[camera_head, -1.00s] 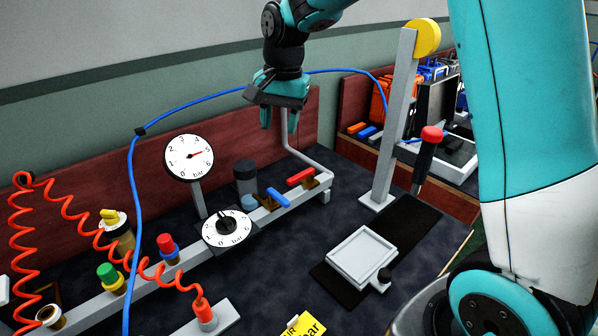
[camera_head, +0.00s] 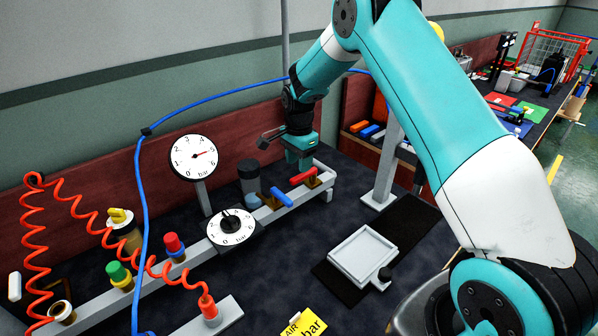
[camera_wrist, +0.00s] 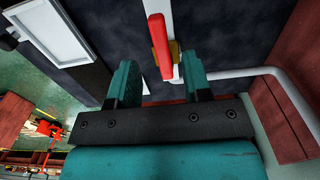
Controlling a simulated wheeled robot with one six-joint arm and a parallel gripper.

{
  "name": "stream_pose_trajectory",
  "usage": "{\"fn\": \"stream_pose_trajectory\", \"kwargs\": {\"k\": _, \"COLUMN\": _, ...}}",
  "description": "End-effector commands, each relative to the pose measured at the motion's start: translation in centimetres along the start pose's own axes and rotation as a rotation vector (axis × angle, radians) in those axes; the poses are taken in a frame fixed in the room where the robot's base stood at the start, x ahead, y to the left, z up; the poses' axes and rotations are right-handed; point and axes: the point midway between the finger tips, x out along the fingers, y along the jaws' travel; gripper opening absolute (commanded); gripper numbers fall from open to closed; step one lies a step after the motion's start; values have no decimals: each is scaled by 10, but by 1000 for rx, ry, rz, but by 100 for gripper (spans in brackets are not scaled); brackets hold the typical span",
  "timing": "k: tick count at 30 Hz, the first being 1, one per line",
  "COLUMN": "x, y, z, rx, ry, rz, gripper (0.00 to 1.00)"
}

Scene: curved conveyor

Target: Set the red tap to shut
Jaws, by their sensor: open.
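The red tap (camera_head: 303,176) sits on its brass body near the right end of the grey pipe. Its red handle lies roughly along the pipe. It also shows in the wrist view, where the red handle (camera_wrist: 158,46) is upper centre. My gripper (camera_head: 299,165) is low, right by the tap, in the head view. In the wrist view, my gripper (camera_wrist: 160,72) is open, with one finger on each side of the line of the handle. No contact with the handle is visible.
Two dials (camera_head: 193,157) stand left of the taps, the lower one (camera_head: 231,226) with a black knob. A blue hose (camera_head: 215,98) arches behind. A grey tray (camera_head: 362,256) lies on a black mat. The pipe bends up (camera_wrist: 290,85) near my gripper.

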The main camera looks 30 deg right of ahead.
Motion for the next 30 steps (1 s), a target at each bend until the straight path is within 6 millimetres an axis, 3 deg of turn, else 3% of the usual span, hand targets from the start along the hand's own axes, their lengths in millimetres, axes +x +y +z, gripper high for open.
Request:
{"fn": "stream_pose_trajectory", "kwargs": {"k": 3, "x": 21, "y": 1, "z": 0, "rx": -1, "ry": -1, "rz": 3, "gripper": 45}}
{"fn": "stream_pose_trajectory", "kwargs": {"k": 9, "x": 43, "y": 0, "z": 0, "rx": -1, "ry": 0, "rz": 1, "gripper": 45}}
{"fn": "stream_pose_trajectory", "kwargs": {"k": 20, "x": 48, "y": 0, "z": 0, "rx": -1, "ry": 0, "rz": -1, "gripper": 45}}
{"fn": "stream_pose_trajectory", "kwargs": {"k": 26, "x": 47, "y": 0, "z": 0, "rx": -1, "ry": 0, "rz": -1, "gripper": 0}}
{"fn": "stream_pose_trajectory", "kwargs": {"k": 30, "x": 47, "y": 0, "z": 0, "rx": -1, "ry": 0, "rz": -1, "gripper": 0}}
